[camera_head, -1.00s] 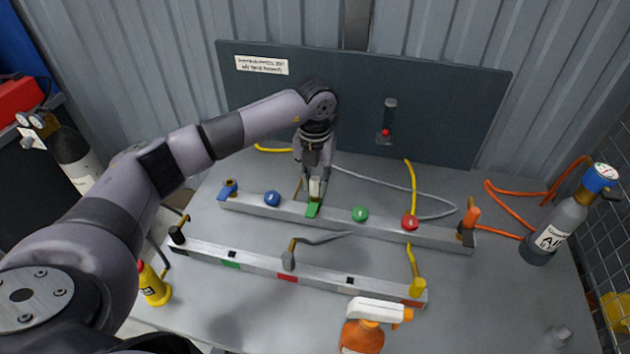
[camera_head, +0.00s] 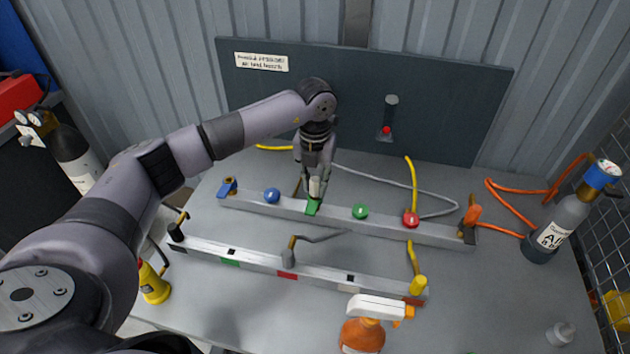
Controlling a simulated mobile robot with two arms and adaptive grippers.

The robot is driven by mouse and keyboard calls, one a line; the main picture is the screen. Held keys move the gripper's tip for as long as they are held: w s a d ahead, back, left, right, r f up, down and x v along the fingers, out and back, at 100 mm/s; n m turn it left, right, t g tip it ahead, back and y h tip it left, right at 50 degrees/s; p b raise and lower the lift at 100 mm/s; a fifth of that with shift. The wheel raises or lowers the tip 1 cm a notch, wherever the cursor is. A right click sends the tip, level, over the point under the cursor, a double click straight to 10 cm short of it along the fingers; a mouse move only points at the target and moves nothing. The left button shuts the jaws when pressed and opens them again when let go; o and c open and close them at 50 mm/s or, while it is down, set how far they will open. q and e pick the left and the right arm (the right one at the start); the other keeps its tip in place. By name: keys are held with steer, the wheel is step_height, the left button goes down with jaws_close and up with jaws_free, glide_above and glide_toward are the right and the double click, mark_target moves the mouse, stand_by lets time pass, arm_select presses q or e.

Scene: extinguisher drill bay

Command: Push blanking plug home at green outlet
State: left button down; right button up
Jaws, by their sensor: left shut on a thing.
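My left gripper (camera_head: 315,185) comes down from above at the back rail (camera_head: 388,221). It is shut on a pale, whitish blanking plug (camera_head: 314,188). The plug stands upright directly over the green outlet (camera_head: 312,207), whose green patch shows on the rail just below it. The plug's lower end looks in contact with the outlet, but how deep it sits I cannot tell. A green round knob (camera_head: 360,212) sits farther right on the same rail. My right gripper is not in view.
A blue knob (camera_head: 272,196) and red knob (camera_head: 411,219) flank the green ones. A front rail (camera_head: 320,275) carries several hose ends. An orange spray bottle (camera_head: 363,333) stands in front, a grey gas cylinder (camera_head: 560,222) at right. A dark panel (camera_head: 450,100) stands behind.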

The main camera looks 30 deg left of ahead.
arm_select(q)
steer(key=shift+s+f, duration=0.1)
steer(key=shift+f, duration=0.15)
steer(key=c, duration=1.3)
jaws_free()
step_height(320, 180, up, 12)
